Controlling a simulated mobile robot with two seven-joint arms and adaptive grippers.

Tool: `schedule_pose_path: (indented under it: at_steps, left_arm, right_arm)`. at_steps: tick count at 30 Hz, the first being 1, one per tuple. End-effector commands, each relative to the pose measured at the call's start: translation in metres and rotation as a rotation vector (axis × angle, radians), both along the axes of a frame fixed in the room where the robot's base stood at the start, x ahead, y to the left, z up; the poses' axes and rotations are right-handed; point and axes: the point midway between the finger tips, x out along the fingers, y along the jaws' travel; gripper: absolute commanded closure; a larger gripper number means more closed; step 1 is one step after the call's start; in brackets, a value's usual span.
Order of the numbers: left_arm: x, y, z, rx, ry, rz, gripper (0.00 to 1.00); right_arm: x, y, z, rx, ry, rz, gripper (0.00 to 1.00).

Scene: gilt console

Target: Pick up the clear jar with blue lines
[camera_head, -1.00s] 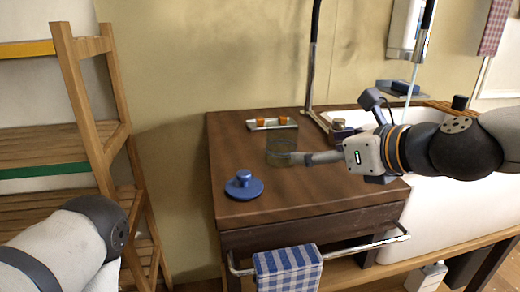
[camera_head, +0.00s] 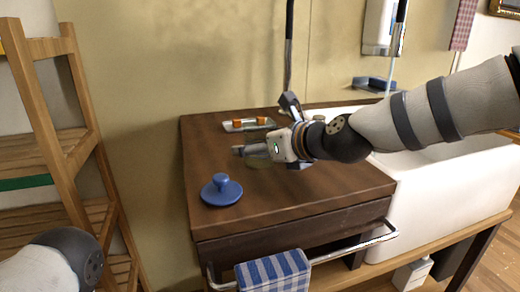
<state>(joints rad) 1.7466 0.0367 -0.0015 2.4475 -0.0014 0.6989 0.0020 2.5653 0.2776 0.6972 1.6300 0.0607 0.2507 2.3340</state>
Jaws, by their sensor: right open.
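My left gripper is out of view; only part of my left arm shows at the lower left.
A blue lid-like disc with a knob (camera_head: 221,190) sits front left on the counter (camera_head: 300,195). A small tray with orange pieces (camera_head: 249,125) is behind. A white basin (camera_head: 440,185) adjoins right; a checked towel (camera_head: 272,270) hangs in front. A wooden shelf (camera_head: 50,140) stands left.

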Motion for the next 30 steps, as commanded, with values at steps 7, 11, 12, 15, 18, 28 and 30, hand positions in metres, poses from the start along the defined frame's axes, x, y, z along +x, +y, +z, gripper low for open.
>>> schedule_pose_path:
  at_steps: [7, 11, 12, 15, 18, 28, 30]
  left_arm:
    - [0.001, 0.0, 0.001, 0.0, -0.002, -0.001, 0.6]
    - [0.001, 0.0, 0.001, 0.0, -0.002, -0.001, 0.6]
    - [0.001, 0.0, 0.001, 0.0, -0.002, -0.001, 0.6]
    - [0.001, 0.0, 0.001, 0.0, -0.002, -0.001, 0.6]
    - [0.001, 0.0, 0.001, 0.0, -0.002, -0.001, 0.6]
    - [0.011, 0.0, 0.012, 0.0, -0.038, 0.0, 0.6]
    - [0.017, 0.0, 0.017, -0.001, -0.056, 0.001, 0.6]
  right_arm:
    - [-0.001, 0.0, 0.002, 0.0, -0.002, -0.001, 0.51]
    - [0.0, 0.0, 0.002, 0.0, -0.002, -0.001, 0.81]
    - [0.0, 0.0, 0.003, 0.001, -0.004, -0.001, 0.87]
    - [0.0, 0.0, 0.003, 0.001, -0.004, -0.001, 0.87]
    - [0.0, -0.001, 0.004, 0.0, -0.005, -0.001, 0.87]
    - [-0.005, -0.016, 0.06, 0.004, -0.015, -0.005, 0.87]
    - [-0.011, -0.032, 0.082, 0.003, -0.019, -0.004, 0.87]
